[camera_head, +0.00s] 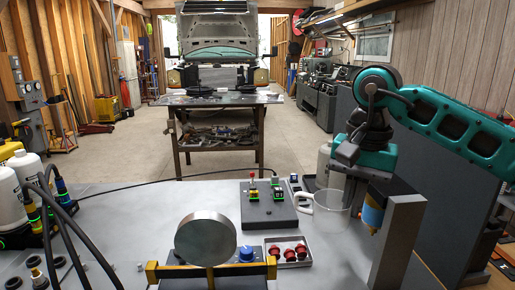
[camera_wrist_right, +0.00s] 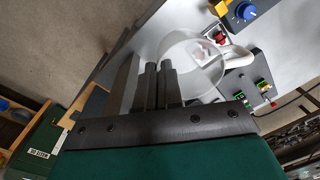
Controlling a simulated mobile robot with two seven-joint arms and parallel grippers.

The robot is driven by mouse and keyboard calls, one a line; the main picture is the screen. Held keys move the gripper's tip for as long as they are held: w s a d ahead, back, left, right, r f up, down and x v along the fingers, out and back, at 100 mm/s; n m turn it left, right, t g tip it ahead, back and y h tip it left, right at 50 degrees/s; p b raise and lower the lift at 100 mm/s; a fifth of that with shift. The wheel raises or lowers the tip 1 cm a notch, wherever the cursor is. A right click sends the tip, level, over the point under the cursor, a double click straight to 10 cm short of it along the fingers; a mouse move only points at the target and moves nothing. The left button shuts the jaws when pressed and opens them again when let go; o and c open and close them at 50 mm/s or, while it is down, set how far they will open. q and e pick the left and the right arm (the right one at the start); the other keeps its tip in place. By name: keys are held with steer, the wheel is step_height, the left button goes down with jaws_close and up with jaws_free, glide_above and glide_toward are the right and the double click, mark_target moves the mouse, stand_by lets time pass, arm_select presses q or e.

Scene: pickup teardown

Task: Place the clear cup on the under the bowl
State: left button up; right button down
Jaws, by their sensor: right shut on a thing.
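The clear cup (camera_head: 332,206) is see-through, with a white handle on its left, and is at the right end of the grey table. My right gripper (camera_head: 345,188) is shut on the cup from above. In the right wrist view the fingers (camera_wrist_right: 160,84) are close together at the rim of the cup (camera_wrist_right: 205,75). I cannot tell whether the cup touches the table. No plain bowl shape shows; a round, shiny metal piece (camera_head: 205,239) stands at the front middle of the table. My left gripper is not in view.
A dark control box (camera_head: 268,205) with buttons and a tray of red knobs (camera_head: 288,252) lie left of the cup. A grey upright block (camera_head: 398,238) stands on its right. Bottles and black hoses (camera_head: 75,235) crowd the left. Bare table (camera_head: 135,215) shows between.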

steer(key=s+a+f+n, duration=0.6)
steer(key=s+a+n, duration=0.1)
steer(key=s+n, duration=0.15)
steer(key=w+d+m, duration=0.1)
steer(key=d+m, duration=0.2)
steer(key=d, duration=0.7)
step_height(320, 180, down, 9)
steer(key=shift+w, duration=0.1)
